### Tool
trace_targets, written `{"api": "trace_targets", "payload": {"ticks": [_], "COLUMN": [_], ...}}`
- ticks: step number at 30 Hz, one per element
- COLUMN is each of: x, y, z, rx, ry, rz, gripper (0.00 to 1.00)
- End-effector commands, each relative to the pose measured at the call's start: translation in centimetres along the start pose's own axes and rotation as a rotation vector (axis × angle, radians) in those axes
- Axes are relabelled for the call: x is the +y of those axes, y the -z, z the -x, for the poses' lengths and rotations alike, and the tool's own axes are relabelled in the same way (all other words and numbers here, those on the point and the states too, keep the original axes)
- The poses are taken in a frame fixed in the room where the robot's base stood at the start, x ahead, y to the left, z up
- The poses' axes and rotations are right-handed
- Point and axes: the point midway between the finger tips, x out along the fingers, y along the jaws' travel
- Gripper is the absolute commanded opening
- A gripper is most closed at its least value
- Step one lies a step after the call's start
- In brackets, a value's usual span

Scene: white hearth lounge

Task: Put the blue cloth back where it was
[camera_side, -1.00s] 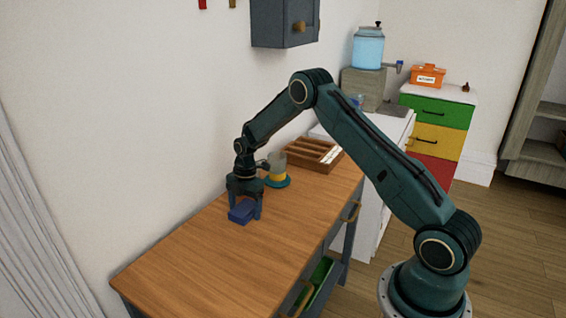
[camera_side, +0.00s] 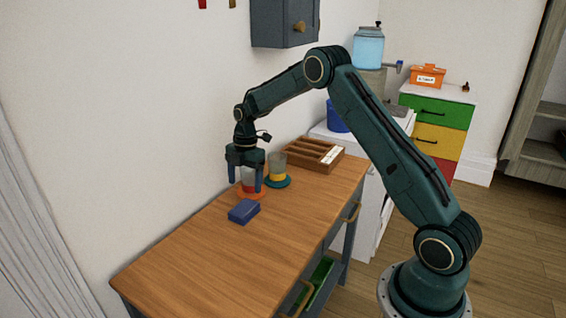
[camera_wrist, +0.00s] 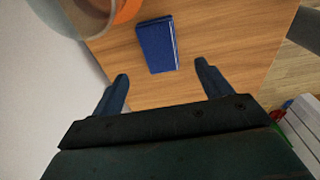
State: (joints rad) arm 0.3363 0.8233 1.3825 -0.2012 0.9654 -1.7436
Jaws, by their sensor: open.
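The blue cloth (camera_side: 244,211) lies folded flat on the wooden table, clear of my gripper. It also shows in the wrist view (camera_wrist: 157,45), beyond the fingertips and between their lines. My gripper (camera_side: 245,187) is open and empty, raised above the table behind the cloth in the side view. In the wrist view its two fingers (camera_wrist: 164,82) are spread apart with bare wood between them. A glass on an orange coaster (camera_side: 254,194) stands by the fingers, partly hidden by them in the side view.
A blue container (camera_side: 336,117) stands on the white counter. The front of the wooden table (camera_side: 190,260) is bare.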

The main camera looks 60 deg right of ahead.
Motion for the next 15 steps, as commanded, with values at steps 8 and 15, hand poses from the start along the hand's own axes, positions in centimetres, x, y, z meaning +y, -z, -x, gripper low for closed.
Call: {"api": "trace_targets", "payload": {"ticks": [8, 15], "x": [0.0, 0.0], "y": [0.0, 0.0], "z": [2.5, 2.8], "rx": [0.0, 0.001], "ry": [0.0, 0.0], "rz": [0.0, -0.001], "gripper": [0.78, 0.78]}}
